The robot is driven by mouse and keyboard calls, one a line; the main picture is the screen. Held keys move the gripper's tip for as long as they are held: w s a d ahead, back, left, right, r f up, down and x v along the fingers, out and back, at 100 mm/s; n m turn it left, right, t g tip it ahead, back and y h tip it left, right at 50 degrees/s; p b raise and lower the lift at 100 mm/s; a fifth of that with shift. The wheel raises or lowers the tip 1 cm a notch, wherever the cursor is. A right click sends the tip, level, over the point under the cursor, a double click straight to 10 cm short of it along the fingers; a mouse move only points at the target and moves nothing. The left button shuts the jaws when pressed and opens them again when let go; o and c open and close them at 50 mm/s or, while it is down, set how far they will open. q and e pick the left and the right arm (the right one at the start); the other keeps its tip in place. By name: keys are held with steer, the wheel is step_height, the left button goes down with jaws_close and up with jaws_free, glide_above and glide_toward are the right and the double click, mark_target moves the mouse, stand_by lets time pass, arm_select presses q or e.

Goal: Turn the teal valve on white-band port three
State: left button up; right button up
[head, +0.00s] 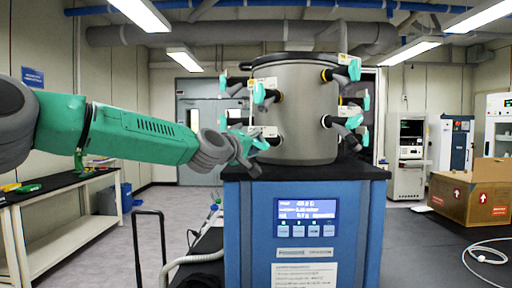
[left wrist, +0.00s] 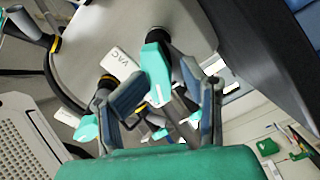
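The steel freeze-dryer drum (head: 305,125) carries several black ports with teal valves and white tags. In the head view my left gripper (head: 245,153) is at the drum's lower left, close to a low teal valve (head: 260,142). In the left wrist view, its fingers (left wrist: 165,88) are spread, with a teal valve (left wrist: 156,66) between and just beyond them. I cannot tell if they touch it. A white tag reading VAC (left wrist: 123,63) is beside this valve. Its band colour and port number cannot be read. Another teal valve (left wrist: 87,128) is by the left finger. My right gripper is not in view.
The drum stands on a blue cabinet (head: 235,240) with a lit display (head: 307,212). Neighbouring ports crowd the gripper. A bench (head: 75,230) is at left, a cardboard box (head: 470,195) at right. A black cart handle (head: 150,215) stands below my left arm.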

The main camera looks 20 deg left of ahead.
arm_select(q)
steer(key=shift+s, duration=0.1)
steer(key=v, duration=1.1)
steer(key=shift+s+a, duration=0.2)
steer(key=shift+s, duration=0.1)
steer(key=shift+d+f, duration=0.1)
